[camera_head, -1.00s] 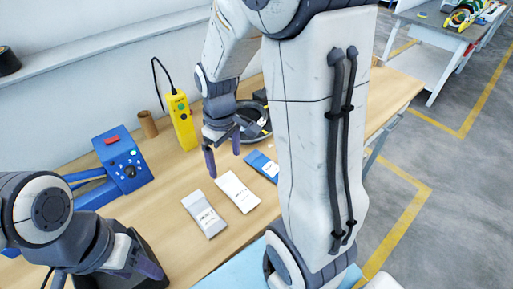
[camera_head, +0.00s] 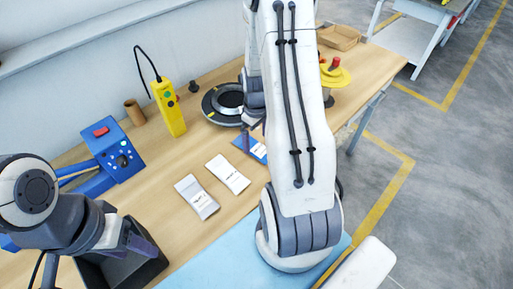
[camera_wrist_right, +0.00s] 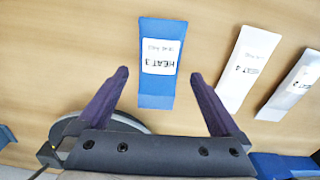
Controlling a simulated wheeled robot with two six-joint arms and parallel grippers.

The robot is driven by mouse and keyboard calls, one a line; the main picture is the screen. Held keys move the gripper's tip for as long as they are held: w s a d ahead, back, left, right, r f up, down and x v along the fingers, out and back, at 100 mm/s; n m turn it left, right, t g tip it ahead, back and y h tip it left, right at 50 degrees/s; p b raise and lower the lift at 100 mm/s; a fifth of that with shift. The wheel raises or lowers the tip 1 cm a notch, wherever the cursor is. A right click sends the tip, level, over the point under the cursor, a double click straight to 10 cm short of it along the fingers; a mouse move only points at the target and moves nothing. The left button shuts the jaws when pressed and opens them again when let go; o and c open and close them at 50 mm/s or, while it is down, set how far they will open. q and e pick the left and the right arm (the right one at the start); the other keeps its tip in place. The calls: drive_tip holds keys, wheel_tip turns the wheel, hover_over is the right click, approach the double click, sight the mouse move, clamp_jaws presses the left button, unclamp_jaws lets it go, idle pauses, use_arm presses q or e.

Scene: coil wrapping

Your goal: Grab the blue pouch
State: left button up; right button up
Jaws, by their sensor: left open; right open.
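The blue pouch (camera_wrist_right: 158,88) lies flat on the table in the right wrist view, with a white label reading HEAT 3. It also shows in the head view (camera_head: 257,149), partly hidden by my right arm. My right gripper (camera_wrist_right: 161,80) is open and empty, its purple fingers on either side of the pouch's lower part in the wrist picture; the height above the table is hard to tell. My left gripper (camera_head: 140,246) is open at the lower left of the head view, over a dark box, away from the pouch.
A white pouch (camera_head: 228,174) and a grey-white pouch (camera_head: 197,197) lie left of the blue one. A black coil ring (camera_head: 216,108), a yellow pendant (camera_head: 169,110) and a blue device (camera_head: 117,158) stand behind. A light blue mat (camera_head: 215,258) covers the front of the table.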

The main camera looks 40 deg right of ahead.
sight(257, 146)
drive_tip(key=shift+d+f, duration=0.1)
drive_tip(key=shift+f, duration=1.6)
drive_tip(key=c, duration=1.2)
drive_tip(key=shift+c, duration=0.2)
